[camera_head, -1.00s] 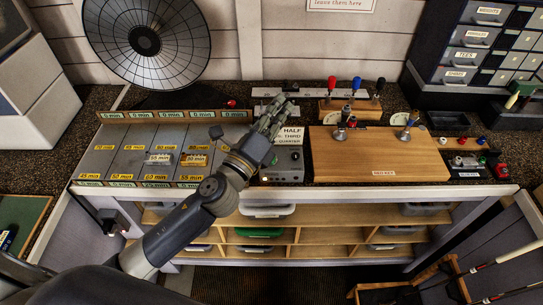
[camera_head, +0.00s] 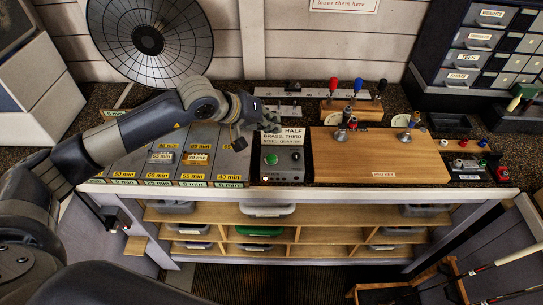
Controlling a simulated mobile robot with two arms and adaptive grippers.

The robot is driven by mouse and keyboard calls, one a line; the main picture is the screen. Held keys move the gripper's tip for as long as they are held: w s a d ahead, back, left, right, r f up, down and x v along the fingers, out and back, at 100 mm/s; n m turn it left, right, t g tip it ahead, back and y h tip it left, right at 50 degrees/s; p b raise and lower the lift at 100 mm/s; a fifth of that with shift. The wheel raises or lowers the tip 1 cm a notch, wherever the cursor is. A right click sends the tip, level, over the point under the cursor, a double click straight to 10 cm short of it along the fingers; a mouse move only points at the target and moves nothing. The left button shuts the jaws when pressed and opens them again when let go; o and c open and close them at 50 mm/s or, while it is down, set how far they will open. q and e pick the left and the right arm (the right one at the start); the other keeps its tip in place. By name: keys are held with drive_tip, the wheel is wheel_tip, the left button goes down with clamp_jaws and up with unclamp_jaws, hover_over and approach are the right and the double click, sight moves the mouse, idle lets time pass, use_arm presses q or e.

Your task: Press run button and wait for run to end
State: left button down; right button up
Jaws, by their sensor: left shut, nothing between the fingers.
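A grey control box (camera_head: 284,173) stands at the bench's front edge, left of the wooden board. My left gripper (camera_head: 268,123) is shut and empty, above the bench just behind and left of the sign, apart from the button. My left arm reaches in from the left across the marked tray. My right gripper is not in view.
The grey tray (camera_head: 207,146) with yellow minute labels lies left of the box. The wooden board (camera_head: 385,166) with metal fittings lies to the right. A rack with red, blue and black handles (camera_head: 357,105) stands behind. A dark radial dish (camera_head: 148,40) stands at the back left.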

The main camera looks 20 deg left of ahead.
use_arm(q)
drive_tip(key=shift+w+a+y, duration=0.1)
drive_tip(key=shift+a+y, duration=0.2)
drive_tip(key=shift+a, duration=0.2)
drive_tip(key=shift+f, duration=0.2)
drive_tip(key=b, duration=0.1)
hover_over(269, 156)
wheel_tip(269, 156, down, 6)
drive_tip(key=shift+a+r, duration=0.1)
drive_tip(key=shift+r, duration=0.05)
wheel_tip(269, 156, down, 2)
drive_tip(key=b, duration=0.2)
drive_tip(key=shift+b, duration=0.3)
drive_tip(key=shift+f+b, duration=0.35)
drive_tip(key=shift+f, duration=0.05)
idle(0.5)
